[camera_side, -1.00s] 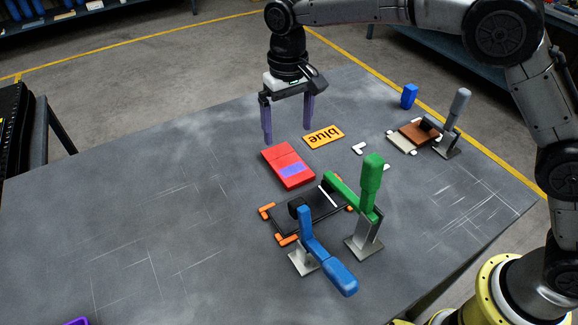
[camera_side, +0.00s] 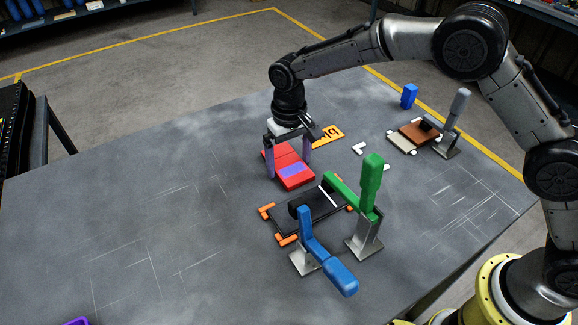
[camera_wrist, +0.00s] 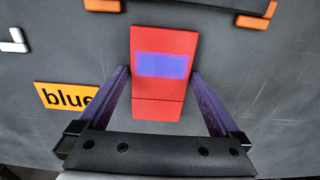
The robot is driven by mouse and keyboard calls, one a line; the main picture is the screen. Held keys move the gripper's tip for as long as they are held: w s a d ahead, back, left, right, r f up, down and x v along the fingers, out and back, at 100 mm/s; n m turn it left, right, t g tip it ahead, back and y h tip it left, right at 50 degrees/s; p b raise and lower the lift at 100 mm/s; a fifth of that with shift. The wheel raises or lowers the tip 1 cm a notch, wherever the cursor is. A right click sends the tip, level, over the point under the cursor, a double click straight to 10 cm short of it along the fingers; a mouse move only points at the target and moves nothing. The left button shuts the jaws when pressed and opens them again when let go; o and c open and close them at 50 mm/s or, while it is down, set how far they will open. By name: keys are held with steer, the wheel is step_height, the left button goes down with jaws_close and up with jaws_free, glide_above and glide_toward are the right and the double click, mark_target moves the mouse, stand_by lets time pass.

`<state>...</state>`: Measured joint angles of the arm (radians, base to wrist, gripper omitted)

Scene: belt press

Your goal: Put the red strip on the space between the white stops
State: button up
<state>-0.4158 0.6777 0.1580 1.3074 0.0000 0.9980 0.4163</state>
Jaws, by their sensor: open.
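In the wrist view the fingers (camera_wrist: 160,75) stand apart from the strip's two long edges. White corner stops (camera_side: 359,148) lie right of the strip, one L-shaped piece clear to see. Another white piece (camera_side: 386,167) is partly hidden behind the green handle.
A black plate with orange corner stops (camera_side: 266,211) lies in front, with a blue-handled clamp (camera_side: 322,258) and a green-handled clamp (camera_side: 371,190). An orange "blue" label (camera_side: 328,139) lies beside the strip.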

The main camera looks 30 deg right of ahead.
mark_target(290, 164)
steer(key=shift+r, duration=0.1)
steer(key=c, duration=1.3)
step_height(290, 164, up, 10)
steer(key=shift+f, duration=0.2)
steer(key=shift+c, duration=0.3)
steer(key=shift+m, duration=0.5)
steer(key=s+d+f, duration=0.1)
steer(key=s+d, duration=0.1)
steer(key=d, duration=0.5)
steer(key=s+d+f, duration=0.2)
steer(key=s+d, duration=0.1)
steer(key=d, duration=0.4)
steer(key=s+d+f, duration=0.1)
steer(key=s+d, duration=0.2)
steer(key=d, duration=0.4)
steer(key=shift+d+f, duration=0.3)
steer(key=shift+d, duration=0.05)
steer(key=shift+w+f+n, duration=0.1)
steer(key=shift+f+n, duration=0.2)
steer(key=shift+w+a, duration=0.1)
steer(key=shift+w, duration=0.1)
